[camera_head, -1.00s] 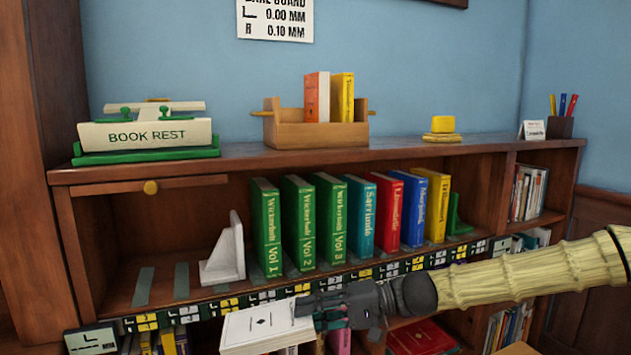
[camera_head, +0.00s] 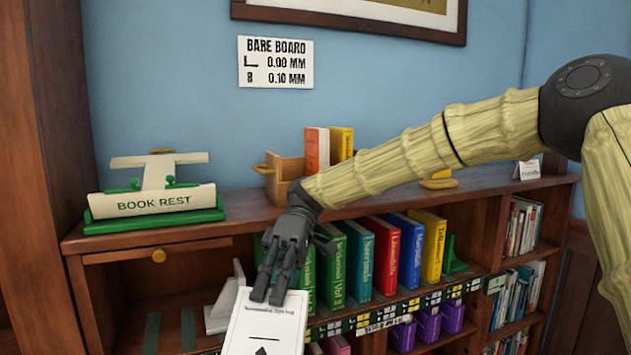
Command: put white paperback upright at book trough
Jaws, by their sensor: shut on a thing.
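The white paperback (camera_head: 262,335) hangs below my gripper (camera_head: 270,290), which is shut on its top edge. The book is roughly upright, cover toward me, and its lower part runs out of the picture. It is in front of the bookcase's upper shelf. The wooden book trough (camera_head: 283,178) stands on top of the bookcase, behind and above my gripper. An orange book (camera_head: 316,150) and a yellow book (camera_head: 342,143) stand upright in it. My arm hides the trough's right part and lower front.
The green and cream book rest (camera_head: 155,203) stands left of the trough, with bare top between them. A white bookend (camera_head: 222,305) and a row of coloured books (camera_head: 388,255) fill the shelf below. A yellow object (camera_head: 438,181) sits right of the trough, partly behind my arm.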

